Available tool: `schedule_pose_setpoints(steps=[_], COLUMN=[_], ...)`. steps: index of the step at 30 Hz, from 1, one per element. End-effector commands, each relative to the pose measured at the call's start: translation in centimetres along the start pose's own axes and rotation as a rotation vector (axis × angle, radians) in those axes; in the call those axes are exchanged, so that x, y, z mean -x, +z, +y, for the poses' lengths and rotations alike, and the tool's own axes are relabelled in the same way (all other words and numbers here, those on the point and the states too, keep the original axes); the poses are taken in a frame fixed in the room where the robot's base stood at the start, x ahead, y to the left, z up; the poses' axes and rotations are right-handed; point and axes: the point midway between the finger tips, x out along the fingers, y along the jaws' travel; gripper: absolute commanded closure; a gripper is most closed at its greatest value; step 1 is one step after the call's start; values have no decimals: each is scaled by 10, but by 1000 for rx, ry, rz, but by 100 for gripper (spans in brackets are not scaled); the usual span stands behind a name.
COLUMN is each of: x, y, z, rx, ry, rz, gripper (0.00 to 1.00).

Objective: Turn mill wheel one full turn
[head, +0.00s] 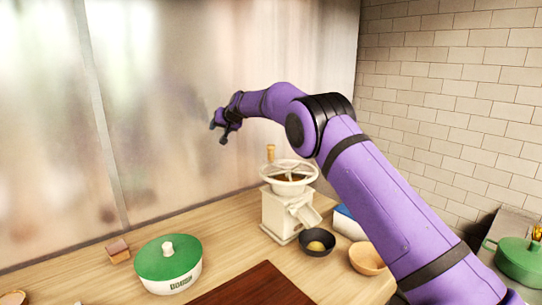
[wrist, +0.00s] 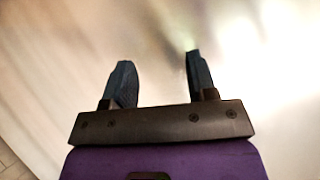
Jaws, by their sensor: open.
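The mill (head: 288,213) is a cream box standing on the wooden counter. On its top is a white spoked wheel (head: 289,171) with a wooden knob (head: 271,152) upright at its far left rim. My gripper (head: 217,134) is up in the air, left of and above the wheel, apart from it and near the metal back wall. In the wrist view my gripper (wrist: 160,82) is open, with its two dark fingers spread and nothing between them. The mill does not show in the wrist view.
A dark bowl (head: 318,242) with a yellow thing in it stands before the mill's chute. A wooden bowl (head: 368,258) is to its right. A green-lidded white pot (head: 169,263), a small wooden block (head: 118,251) and a brown board (head: 254,287) are at the left and front.

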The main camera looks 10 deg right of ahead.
Motion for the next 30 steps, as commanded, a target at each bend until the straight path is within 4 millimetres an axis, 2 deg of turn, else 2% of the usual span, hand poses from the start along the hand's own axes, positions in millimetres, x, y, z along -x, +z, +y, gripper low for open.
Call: schedule_pose_setpoints(steps=[8, 15, 21, 25, 30], x=[48, 110, 152, 164, 160], y=[17, 29, 33, 34, 41], z=[46, 92, 114, 119, 124], rx=[-12, -83, -149, -169, -172], ry=[127, 340, 488, 528, 535], rz=[-354, -634, -773, -807, -814], gripper=[47, 47, 47, 47, 47])
